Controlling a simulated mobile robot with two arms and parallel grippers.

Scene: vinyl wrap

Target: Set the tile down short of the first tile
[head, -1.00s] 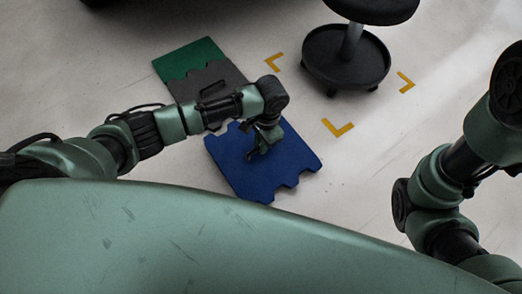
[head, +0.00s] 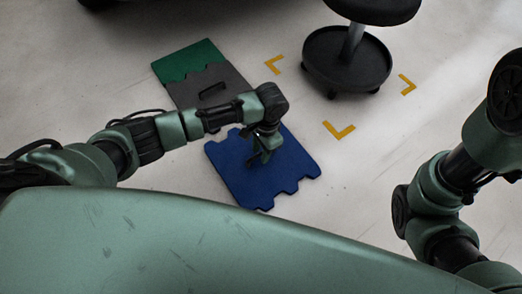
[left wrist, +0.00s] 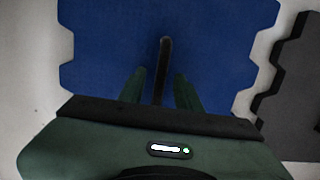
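The blue tile (head: 292,168) with notched edges lies flat, apparently on the floor, near the grey tile (head: 190,93). A narrow strip of floor separates their facing edges; it also shows in the left wrist view between the blue tile (left wrist: 95,35) and the grey tile (left wrist: 298,85). My left gripper (head: 258,158) is over the blue tile. In the left wrist view its fingers (left wrist: 160,80) stand apart on either side of the tile's dark handle (left wrist: 165,50), with gaps to both. The green tile (head: 190,58) joins the grey tile's far edge. My right gripper is out of view.
A black stool (head: 348,65) on a round base stands at the upper right among yellow corner marks (head: 339,131) on the floor. Floor to the right of the blue tile is clear. A dark object cuts across the top edge.

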